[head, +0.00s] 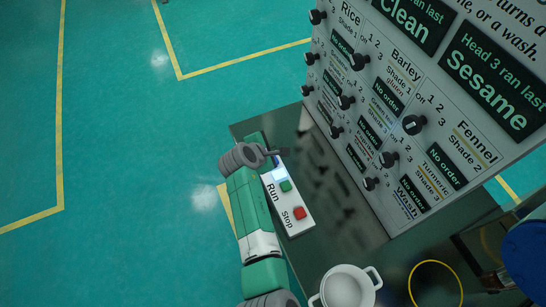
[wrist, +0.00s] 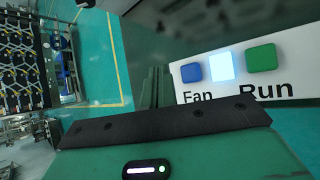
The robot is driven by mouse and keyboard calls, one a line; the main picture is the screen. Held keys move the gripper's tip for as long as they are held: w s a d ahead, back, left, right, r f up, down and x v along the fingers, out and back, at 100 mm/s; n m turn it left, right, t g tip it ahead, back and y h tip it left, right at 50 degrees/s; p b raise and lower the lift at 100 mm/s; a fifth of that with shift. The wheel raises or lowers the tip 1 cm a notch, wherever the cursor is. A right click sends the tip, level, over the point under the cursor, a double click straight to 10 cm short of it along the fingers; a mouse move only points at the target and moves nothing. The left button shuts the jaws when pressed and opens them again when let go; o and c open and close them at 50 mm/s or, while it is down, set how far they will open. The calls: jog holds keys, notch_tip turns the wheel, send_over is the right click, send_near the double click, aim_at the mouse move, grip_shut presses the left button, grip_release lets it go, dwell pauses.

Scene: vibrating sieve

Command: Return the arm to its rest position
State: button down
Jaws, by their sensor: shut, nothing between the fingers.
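My arm (head: 249,210) reaches up from the bottom of the head view, along the left side of the push-button panel (head: 293,218). My gripper (head: 287,152) is by the panel's upper end, partly hidden by the wrist. In the wrist view my gripper (wrist: 157,88) shows as dark fingers, shut and empty, left of the panel's Fan end. The panel has a blue button (wrist: 191,72), a lit pale button (wrist: 221,66) and a green Run button (wrist: 261,58). A red Stop button (head: 299,213) shows in the head view. I cannot tell whether the fingers touch anything.
A sloped board (head: 400,110) with black knobs and order displays stands to the right. A white two-handled pot (head: 346,288) is at the bottom, with a yellow ring (head: 435,284) right of it. The green floor (head: 120,150) at left is open. A rack (wrist: 22,60) shows in the wrist view.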

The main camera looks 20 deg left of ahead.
dwell(0.6)
notch_tip(320, 180, up, 29)
jog(key=w+a+m+t+y, duration=0.15)
jog(key=m+t+y, duration=0.35)
jog(key=m, duration=0.5)
jog(key=s+d+r+m+t, duration=0.3)
jog(key=s+d+r+m, duration=0.15)
jog(key=r, duration=0.45)
jog(key=s+d+r+m+t, duration=0.25)
jog(key=d+r, duration=0.25)
jog(key=r, duration=0.5)
jog(key=s+d+r+m+t+h+p, duration=0.1)
jog(key=s+d+r+m+t+h, duration=0.2)
jog(key=s+d+r, duration=0.4)
jog(key=s+d+r+m+t+h+p, duration=0.1)
jog(key=s+d+r+m+t+p, duration=0.15)
jog(key=s+d+r+m, duration=0.5)
jog(key=a+r+n+p, duration=0.1)
jog(key=r+p, duration=0.9)
jog(key=r, duration=0.1)
jog(key=s+a+r+n+p, duration=0.1)
jog(key=a+r+p, duration=0.1)
jog(key=r+p, duration=0.8)
notch_tip(320, 180, up, 2)
jog(key=shift+s+a+y, duration=0.15)
jog(key=shift+s+y, duration=0.15)
